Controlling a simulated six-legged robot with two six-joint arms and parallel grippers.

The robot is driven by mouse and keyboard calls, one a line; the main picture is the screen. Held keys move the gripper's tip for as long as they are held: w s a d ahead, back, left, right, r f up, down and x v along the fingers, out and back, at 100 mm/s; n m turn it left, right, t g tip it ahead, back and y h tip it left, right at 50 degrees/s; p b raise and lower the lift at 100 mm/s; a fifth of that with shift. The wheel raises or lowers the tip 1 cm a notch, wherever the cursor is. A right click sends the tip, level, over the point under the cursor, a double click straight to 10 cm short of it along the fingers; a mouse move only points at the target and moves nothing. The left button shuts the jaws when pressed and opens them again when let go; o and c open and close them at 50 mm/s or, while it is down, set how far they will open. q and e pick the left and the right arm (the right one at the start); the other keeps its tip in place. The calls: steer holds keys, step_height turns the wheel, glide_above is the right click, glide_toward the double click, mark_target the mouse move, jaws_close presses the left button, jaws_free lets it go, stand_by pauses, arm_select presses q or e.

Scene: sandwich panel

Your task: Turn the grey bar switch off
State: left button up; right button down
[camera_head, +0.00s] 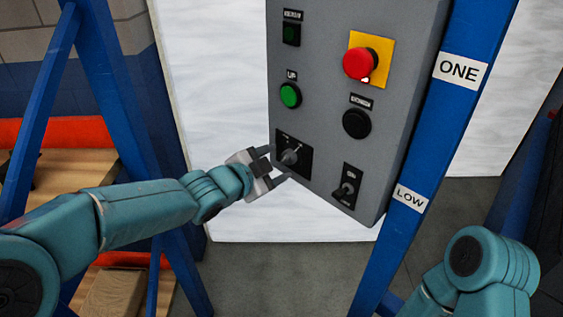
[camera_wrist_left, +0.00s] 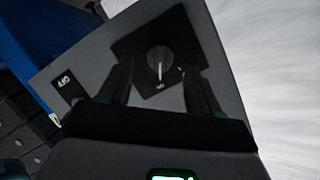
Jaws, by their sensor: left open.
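My right gripper is out of view; only my right arm shows at the lower right.
The panel (camera_head: 325,95) also carries a red emergency button (camera_head: 360,63), a green button (camera_head: 290,95), a black button (camera_head: 356,123) and a black toggle switch (camera_head: 345,190). A blue post (camera_head: 420,140) runs along the panel's right side. Blue frames and wooden boards stand left.

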mark_target(283, 158)
arm_select(q)
steer(key=shift+x, duration=1.65)
steer(key=shift+a, duration=0.1)
steer(key=c, duration=1)
steer(key=shift+r+p, duration=0.25)
steer(key=shift+p, duration=0.35)
steer(key=r+n+g+p, duration=0.1)
steer(key=n+p, duration=0.1)
steer(key=p, duration=0.7)
steer(key=shift+a+h+p, duration=0.1)
steer(key=shift+h+p, duration=0.3)
steer(key=n+p, duration=0.1)
steer(key=p, duration=0.2)
steer(key=n+g+h+p, duration=0.1)
steer(key=p, duration=0.2)
steer(key=n+p, duration=0.1)
steer(key=p, duration=0.2)
steer(key=shift+w+a+f+n+g+p, duration=0.1)
steer(key=shift+w+f+n+g+p, duration=0.05)
steer(key=shift+f+n+g+p, duration=0.2)
steer(key=shift+f+n+g+h+p, duration=0.2)
steer(key=shift+n+g+h+p, duration=0.05)
steer(key=shift+n+h+p, duration=0.4)
steer(key=shift+f+n+h+p, duration=0.15)
steer(key=shift+n+h+p, duration=0.15)
steer(key=shift+n, duration=0.4)
